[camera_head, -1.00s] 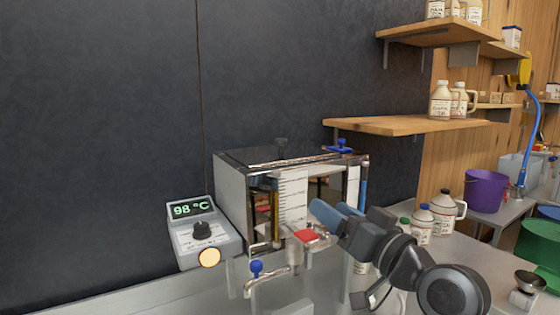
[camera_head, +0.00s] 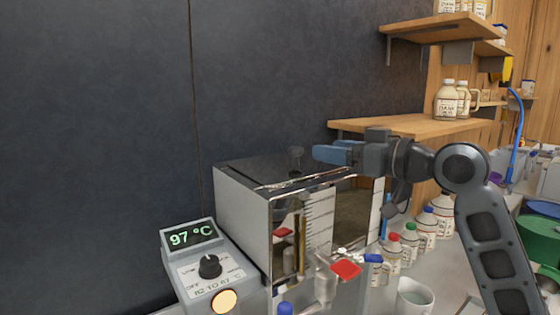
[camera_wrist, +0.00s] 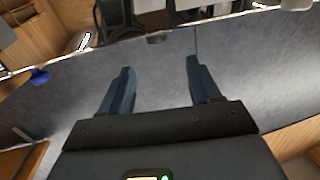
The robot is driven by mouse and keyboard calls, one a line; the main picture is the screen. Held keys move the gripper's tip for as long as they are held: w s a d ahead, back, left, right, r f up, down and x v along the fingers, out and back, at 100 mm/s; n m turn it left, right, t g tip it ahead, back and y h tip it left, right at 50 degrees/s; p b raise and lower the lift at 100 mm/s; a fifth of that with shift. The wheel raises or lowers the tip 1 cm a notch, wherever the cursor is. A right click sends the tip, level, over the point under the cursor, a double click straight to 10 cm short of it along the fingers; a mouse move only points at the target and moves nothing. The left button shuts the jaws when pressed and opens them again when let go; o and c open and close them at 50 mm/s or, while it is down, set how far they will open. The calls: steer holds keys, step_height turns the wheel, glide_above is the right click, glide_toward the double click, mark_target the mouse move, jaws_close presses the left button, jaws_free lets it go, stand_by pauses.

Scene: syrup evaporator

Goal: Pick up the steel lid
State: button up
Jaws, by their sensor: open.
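The steel lid (camera_head: 252,171) appears as the shiny dark flat top of the boxy steel evaporator (camera_head: 243,212). A small dark knob (camera_head: 295,157) stands up from it. My gripper (camera_head: 322,153) is at about the knob's height in the picture, just right of it, with its blue fingers pointing left. The fingers look apart from the knob. In the wrist view my gripper (camera_wrist: 158,75) is open with nothing between its fingers. A small grey round thing (camera_wrist: 157,38), possibly the knob, shows ahead between the fingertips.
A controller (camera_head: 203,262) reading 97 °C stands front left of the evaporator. A wooden shelf (camera_head: 400,125) is behind my gripper. Several jugs (camera_head: 427,226) and a white mug (camera_head: 414,297) stand to the right. A red-handled valve (camera_head: 346,270) juts out in front.

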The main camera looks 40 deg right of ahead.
mark_target(301, 149)
steer(key=shift+p+x, duration=0.35)
steer(key=shift+x, duration=0.85)
steer(key=x, duration=0.2)
steer(key=p+x, duration=0.2)
steer(key=x, duration=0.1)
steer(key=shift+w+d+f, duration=0.1)
steer(key=shift+w+f, duration=0.25)
jaws_close()
